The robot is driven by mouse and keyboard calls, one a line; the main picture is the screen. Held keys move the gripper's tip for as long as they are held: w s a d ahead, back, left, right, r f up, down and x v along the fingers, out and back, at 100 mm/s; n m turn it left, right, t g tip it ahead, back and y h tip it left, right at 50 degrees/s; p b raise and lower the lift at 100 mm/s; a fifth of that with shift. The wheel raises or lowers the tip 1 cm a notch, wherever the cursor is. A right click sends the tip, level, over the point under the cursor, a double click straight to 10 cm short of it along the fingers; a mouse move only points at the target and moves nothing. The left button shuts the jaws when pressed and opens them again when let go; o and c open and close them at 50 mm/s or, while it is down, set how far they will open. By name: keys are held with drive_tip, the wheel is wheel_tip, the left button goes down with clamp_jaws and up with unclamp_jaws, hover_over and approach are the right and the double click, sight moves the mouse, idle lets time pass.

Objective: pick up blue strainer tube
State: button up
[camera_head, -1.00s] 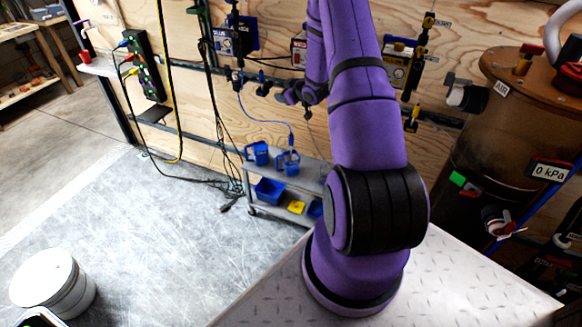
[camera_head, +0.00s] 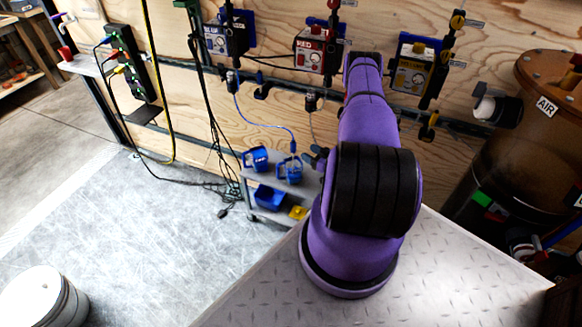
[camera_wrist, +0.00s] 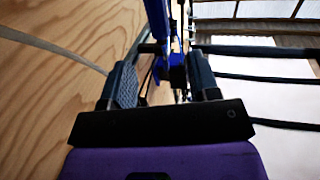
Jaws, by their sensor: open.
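The blue strainer tube (camera_head: 268,123) is a thin blue line that loops from the blue wall unit down to the blue cups on the cart. Its lower end stands over the right-hand blue cup (camera_head: 289,170); another blue cup (camera_head: 256,158) is beside it. My gripper (camera_head: 316,157) is just right of that cup, partly hidden by my purple arm. In the wrist view my gripper's fingers (camera_wrist: 160,82) are apart. A blue part (camera_wrist: 158,20) with a dark block shows between and beyond them; I cannot tell whether it is the strainer tube.
The grey cart (camera_head: 244,190) also holds a blue bin (camera_head: 270,198) and a yellow item (camera_head: 298,212). Blue, red (camera_head: 316,50) and yellow (camera_head: 412,68) units hang on the plywood wall. A brown tank (camera_head: 520,140) stands at right. The floor at left is mostly clear.

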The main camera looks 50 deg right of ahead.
sight(295, 145)
drive_tip(key=w, duration=0.7)
drive_tip(key=w+a, duration=0.1)
drive_tip(key=w, duration=0.2)
drive_tip(key=shift+w+f, duration=0.1)
drive_tip(key=shift+w, duration=0.3)
clamp_jaws()
